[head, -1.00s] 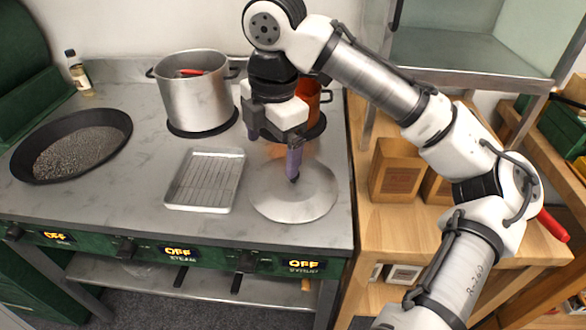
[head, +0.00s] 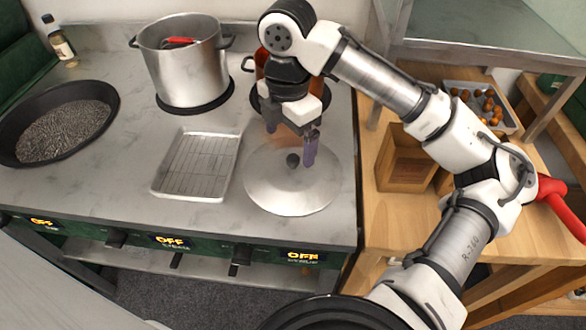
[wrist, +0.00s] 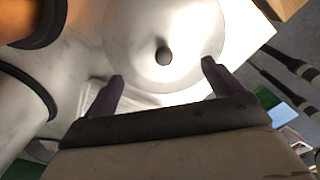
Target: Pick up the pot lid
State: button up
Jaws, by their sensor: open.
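The pot lid (head: 290,184) is a round, silvery disc with a dark round knob (head: 293,160). It lies flat on the counter near the front right. My gripper (head: 290,148) is above the lid, pointing down, with its purple-grey fingers apart and nothing between them. In the wrist view the lid (wrist: 190,70) fills the upper middle, and its knob (wrist: 163,56) lies ahead of the gap between my open fingertips (wrist: 162,70). I cannot tell whether a finger touches the lid.
A wire-rack tray (head: 192,190) lies left of the lid. A tall steel pot (head: 188,75) and an orange-red pot (head: 262,68) stand behind. A black pan (head: 108,112) of dark grains is at left. A wooden table with a brown box (head: 405,165) is at right.

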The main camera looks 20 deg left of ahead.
aim_at(293, 158)
jog(key=f, duration=0.3)
jog(key=d+f, duration=0.1)
jog(key=f, duration=0.1)
jog(key=shift+p, duration=0.4)
jog(key=shift+a+f, duration=0.15)
jog(key=shift+f, duration=0.1)
jog(key=shift+s, duration=0.1)
jog(key=c, duration=1.8)
jog(key=shift+c, duration=0.2)
